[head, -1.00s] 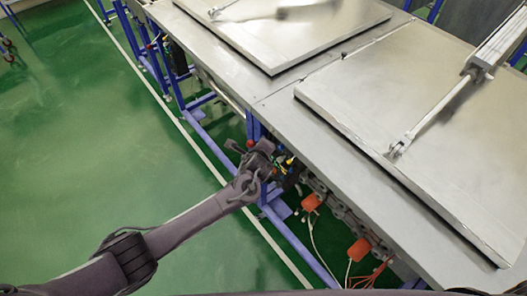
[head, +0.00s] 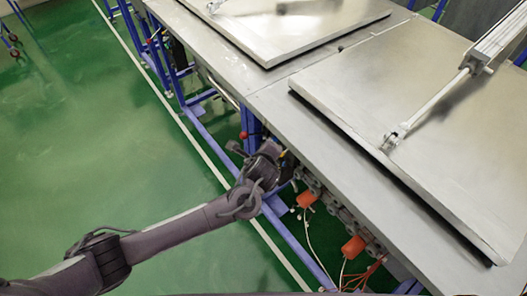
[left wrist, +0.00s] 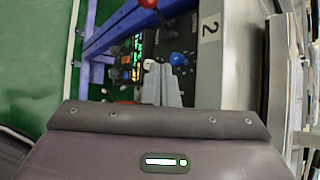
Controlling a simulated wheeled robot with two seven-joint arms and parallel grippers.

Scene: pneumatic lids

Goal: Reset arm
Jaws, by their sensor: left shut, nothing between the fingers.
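My left arm reaches in from the left in the head view, and its gripper (head: 284,163) is beside the front side of the metal table, below the tabletop edge. In the left wrist view the grey fingers (left wrist: 171,78) are shut and empty. Whether the fingers touch the blue knob I cannot tell. My right gripper is out of view.
Two flat metal lids, near (head: 430,120) and far (head: 290,25), lie on the table, each with a cylinder rod attached. Orange parts (head: 353,247) and hoses hang below the edge. Blue frame legs (head: 200,110) stand beneath. The green floor (head: 90,150) at left is clear.

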